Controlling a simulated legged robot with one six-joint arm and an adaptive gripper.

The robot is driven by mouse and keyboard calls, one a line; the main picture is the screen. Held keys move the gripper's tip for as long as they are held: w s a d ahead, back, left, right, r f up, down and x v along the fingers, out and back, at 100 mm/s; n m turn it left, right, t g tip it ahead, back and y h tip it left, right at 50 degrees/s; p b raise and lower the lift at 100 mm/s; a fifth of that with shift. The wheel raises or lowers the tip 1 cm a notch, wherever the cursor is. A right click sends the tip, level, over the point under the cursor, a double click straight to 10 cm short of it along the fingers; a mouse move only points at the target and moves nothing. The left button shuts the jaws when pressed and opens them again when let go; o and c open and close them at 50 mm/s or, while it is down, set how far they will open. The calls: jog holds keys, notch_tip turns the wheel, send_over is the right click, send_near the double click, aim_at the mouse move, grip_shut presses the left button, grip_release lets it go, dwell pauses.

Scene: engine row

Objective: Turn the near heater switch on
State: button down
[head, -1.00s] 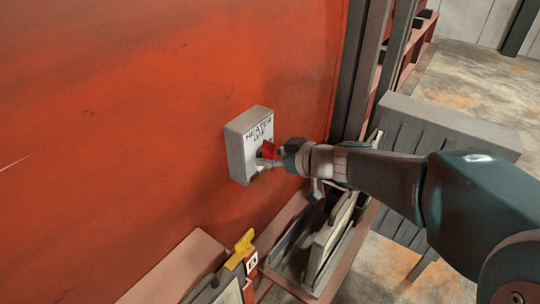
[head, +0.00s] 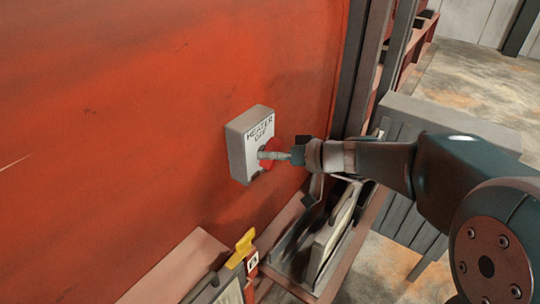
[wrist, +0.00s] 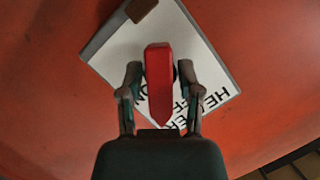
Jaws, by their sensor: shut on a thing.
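The heater switch is a pale grey box (head: 238,152) on the red wall, lettered HEATER, with a red handle (head: 270,166) on its front. In the wrist view the red handle (wrist: 160,75) stands between my two fingers, and the white face (wrist: 118,55) lies behind it with upside-down lettering. My gripper (head: 268,155) is at the box front, shut on the red handle; it also shows in the wrist view (wrist: 159,92). My fingers hide part of the handle in the head view.
A yellow handle (head: 243,243) sticks up from a bench at the bottom. Grey metal parts (head: 325,235) lie on a ledge below my arm. A grey ribbed cabinet (head: 450,125) stands at right. The red wall left of the box is clear.

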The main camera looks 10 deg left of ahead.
jog(key=m+g+y, duration=0.1)
jog(key=m+y, duration=0.1)
jog(key=m, duration=0.2)
jog(key=shift+w+d, duration=0.1)
jog(key=m, duration=0.2)
jog(key=m+y, duration=0.1)
jog(key=m, duration=0.1)
jog(key=shift+f+g+y, duration=0.1)
jog(key=shift+g+y, duration=0.2)
jog(key=shift+m, duration=0.4)
jog(key=c, duration=0.5)
grip_release()
jog(key=shift+d+f, duration=0.1)
jog(key=shift+w, duration=0.1)
jog(key=shift+d, duration=0.1)
jog(key=d, duration=1.2)
